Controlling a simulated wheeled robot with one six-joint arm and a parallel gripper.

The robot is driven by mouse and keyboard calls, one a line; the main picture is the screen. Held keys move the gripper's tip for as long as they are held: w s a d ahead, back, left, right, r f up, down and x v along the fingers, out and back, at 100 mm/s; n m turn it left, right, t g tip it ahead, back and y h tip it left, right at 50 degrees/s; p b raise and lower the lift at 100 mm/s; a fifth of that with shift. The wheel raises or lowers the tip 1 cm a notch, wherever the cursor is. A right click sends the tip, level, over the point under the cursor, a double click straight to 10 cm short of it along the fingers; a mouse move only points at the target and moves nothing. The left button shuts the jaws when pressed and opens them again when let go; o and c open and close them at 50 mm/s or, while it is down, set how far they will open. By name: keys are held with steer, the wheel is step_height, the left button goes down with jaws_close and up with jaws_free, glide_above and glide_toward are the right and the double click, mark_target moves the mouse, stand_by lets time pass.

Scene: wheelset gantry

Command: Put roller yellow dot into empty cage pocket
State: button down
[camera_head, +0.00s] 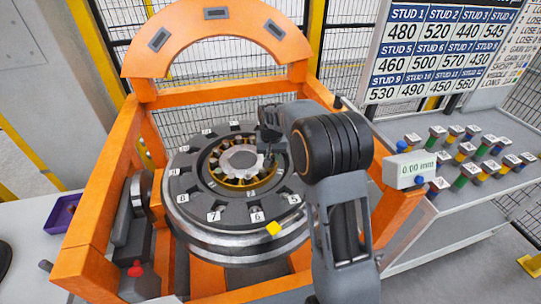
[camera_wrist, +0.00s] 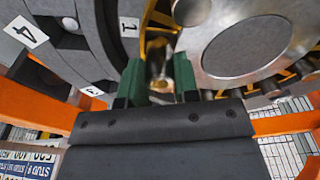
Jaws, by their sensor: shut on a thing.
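My gripper (camera_wrist: 159,72) shows two green fingers in the wrist view, shut on a small, blurred metallic piece with a yellow-orange patch, taken as the roller (camera_wrist: 158,86). In the head view my gripper (camera_head: 269,161) is over the right side of the bearing, mostly hidden by my arm. The brass-yellow cage (camera_head: 236,184) rings a grey hub (camera_head: 240,160), with rollers in it. In the wrist view the hub face (camera_wrist: 250,38) is close, to the right of the fingers. I cannot tell which pocket is empty or whether the roller is inside one.
A purple tray (camera_head: 62,213) is at left. A readout showing 0.00 mm (camera_head: 417,169) and a shelf of coloured studs (camera_head: 465,215) are at right.

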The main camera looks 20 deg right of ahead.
steer(key=shift+r, duration=0.3)
steer(key=shift+f+b, duration=1)
steer(key=shift+f, duration=0.6)
stand_by(3.8)
steer(key=c, duration=0.8)
jaws_free()
steer(key=shift+s, duration=0.1)
steer(key=r, duration=0.4)
steer(key=s+r, duration=0.1)
steer(key=r, duration=0.4)
steer(key=r+b, duration=0.1)
steer(key=r, duration=0.4)
steer(key=shift+s+a, duration=0.2)
steer(key=shift+s, duration=0.1)
